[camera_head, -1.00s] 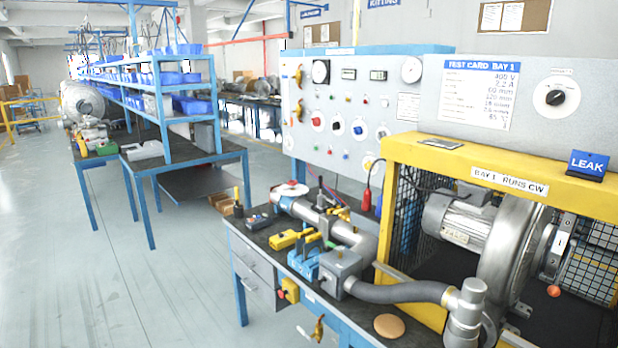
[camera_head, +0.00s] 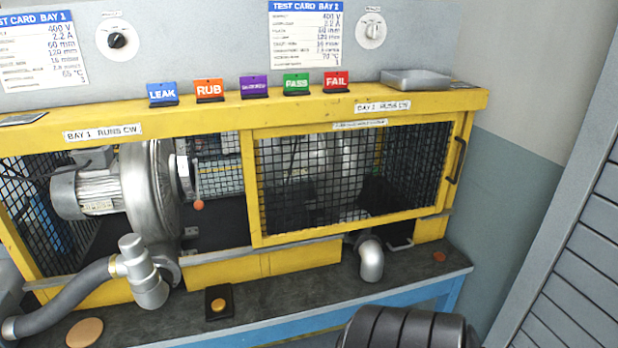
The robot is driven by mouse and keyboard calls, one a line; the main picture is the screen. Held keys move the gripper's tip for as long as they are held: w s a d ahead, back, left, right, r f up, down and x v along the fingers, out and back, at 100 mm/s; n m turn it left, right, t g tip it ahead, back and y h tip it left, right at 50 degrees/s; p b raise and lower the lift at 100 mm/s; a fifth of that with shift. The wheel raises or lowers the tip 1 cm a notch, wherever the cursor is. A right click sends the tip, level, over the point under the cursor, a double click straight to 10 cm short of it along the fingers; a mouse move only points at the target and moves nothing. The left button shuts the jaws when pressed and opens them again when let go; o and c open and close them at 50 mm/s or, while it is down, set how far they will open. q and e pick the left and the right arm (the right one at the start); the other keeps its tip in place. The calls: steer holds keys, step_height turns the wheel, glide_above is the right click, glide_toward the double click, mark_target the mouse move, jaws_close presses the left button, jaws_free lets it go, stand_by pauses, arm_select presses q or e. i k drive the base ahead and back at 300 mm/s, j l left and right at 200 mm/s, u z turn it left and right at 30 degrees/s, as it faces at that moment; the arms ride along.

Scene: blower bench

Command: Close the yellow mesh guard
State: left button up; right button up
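The yellow mesh guard (camera_head: 252,190) is a yellow-framed panel of dark mesh across the right bay of the yellow bench enclosure (camera_head: 215,268). A dark upright handle (camera_head: 458,160) is at its right end. The left bay has no panel across its front, and a grey blower with a motor (camera_head: 95,188) stands exposed there. Neither gripper's fingers show. A dark ribbed rounded part, likely of my own arm, shows at the bottom edge, right of centre.
Coloured signs (camera_head: 210,90) and a grey tray (camera_head: 416,79) stand on the enclosure top. A grey hose (camera_head: 65,296), a yellow push button (camera_head: 218,304) and a pipe elbow (camera_head: 371,262) are along the front. A grey slatted surface (camera_head: 565,230) is at the right.

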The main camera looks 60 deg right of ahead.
mark_target(246, 136)
steer(key=z, duration=2.4)
